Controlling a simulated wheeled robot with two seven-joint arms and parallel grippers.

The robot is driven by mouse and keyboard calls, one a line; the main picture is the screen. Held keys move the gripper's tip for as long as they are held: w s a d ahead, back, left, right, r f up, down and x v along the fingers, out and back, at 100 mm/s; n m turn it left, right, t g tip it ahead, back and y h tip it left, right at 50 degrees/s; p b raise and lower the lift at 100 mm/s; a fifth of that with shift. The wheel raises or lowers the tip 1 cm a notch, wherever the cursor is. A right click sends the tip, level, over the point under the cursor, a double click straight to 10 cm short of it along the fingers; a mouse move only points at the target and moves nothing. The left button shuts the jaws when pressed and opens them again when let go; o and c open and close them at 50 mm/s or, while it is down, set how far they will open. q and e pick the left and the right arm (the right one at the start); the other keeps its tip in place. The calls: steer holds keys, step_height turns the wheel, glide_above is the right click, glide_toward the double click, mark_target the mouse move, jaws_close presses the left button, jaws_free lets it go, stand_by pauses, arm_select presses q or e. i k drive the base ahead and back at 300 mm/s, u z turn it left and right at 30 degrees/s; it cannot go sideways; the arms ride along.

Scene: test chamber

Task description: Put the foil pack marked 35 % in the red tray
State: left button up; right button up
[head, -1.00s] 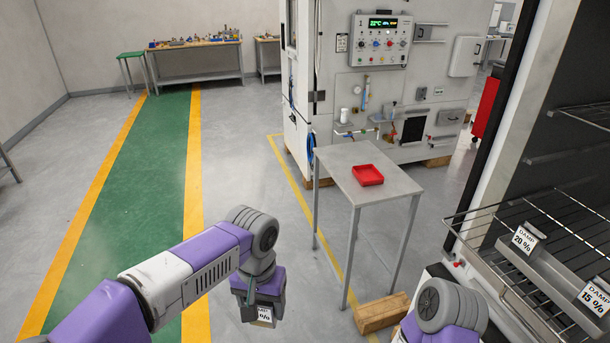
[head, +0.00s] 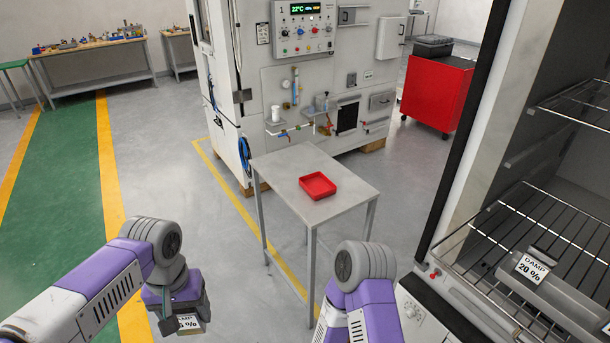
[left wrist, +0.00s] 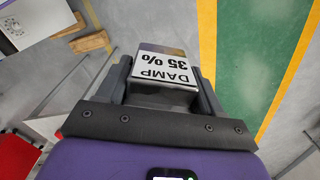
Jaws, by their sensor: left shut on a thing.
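The foil pack marked DAMP 35 % (left wrist: 165,68) is between the fingers of my left gripper (left wrist: 164,82) in the left wrist view. In the head view my left gripper (head: 183,308) hangs low at the left, shut on the pack, with only part of the white label (head: 188,323) showing. The red tray (head: 318,187) is empty and lies on a grey metal table (head: 276,170), ahead and to the right of the left gripper. My right arm shows at the bottom centre, but its gripper is out of view.
A rack on the right holds a pack marked DAMP 20 % (head: 530,270) on wire shelves (head: 560,225). A large test cabinet (head: 290,90) stands behind the table. A red cart (head: 437,95) is at the back right. The floor left of the table is clear.

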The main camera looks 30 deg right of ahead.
mark_target(318, 188)
steer(key=i, duration=2.6)
steer(key=z, duration=3.1)
steer(key=i, duration=0.5)
steer(key=z, duration=0.1)
